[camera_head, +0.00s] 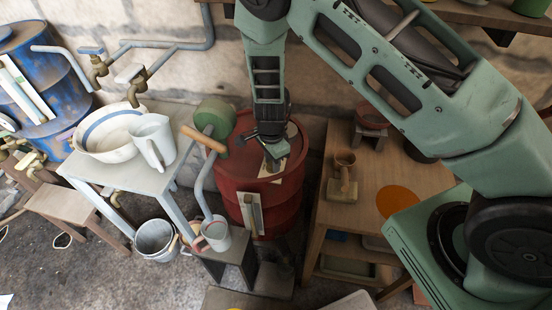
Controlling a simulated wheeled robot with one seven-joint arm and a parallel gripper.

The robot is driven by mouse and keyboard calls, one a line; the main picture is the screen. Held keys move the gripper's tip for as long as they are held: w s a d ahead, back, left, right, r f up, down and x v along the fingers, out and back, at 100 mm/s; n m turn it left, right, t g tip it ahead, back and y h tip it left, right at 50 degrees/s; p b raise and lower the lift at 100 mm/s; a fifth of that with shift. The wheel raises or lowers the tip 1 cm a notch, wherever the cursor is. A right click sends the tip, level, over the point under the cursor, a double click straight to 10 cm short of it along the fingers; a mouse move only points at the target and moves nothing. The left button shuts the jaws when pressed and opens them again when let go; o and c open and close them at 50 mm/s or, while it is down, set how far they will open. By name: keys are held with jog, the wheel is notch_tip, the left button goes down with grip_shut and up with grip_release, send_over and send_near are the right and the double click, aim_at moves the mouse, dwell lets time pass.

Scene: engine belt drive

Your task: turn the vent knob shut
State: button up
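A red drum (265,202) stands upright in the middle of the view. My gripper (274,160) points down at the drum's top. It is small in the view, and I cannot tell if its fingers are open, shut or touching anything. A pale tan patch (292,167) lies on the drum top beside the gripper. I cannot make out the vent knob clearly; my gripper and wrist cover part of the drum top.
A green round pump body (214,114) with a wooden handle (203,139) stands left of my gripper, its pipe bending down towards a mug (216,236). A wooden table (345,225) is right of the drum. A bench with a basin (107,134) and pitcher (154,137) stands left.

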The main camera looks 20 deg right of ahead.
jog(key=c, duration=0.3)
jog(key=n, duration=0.4)
jog(key=shift+s+n+b, duration=0.1)
jog(key=shift+n+b, duration=0.2)
jog(key=n, duration=0.3)
jog(key=shift+n+b, duration=0.3)
jog(key=n, duration=0.4)
jog(key=shift+n+b, duration=0.3)
jog(key=shift+b, duration=0.05)
jog(key=shift+s+d+n+b, duration=0.1)
jog(key=shift+n+b, duration=0.2)
jog(key=shift+n, duration=2.2)
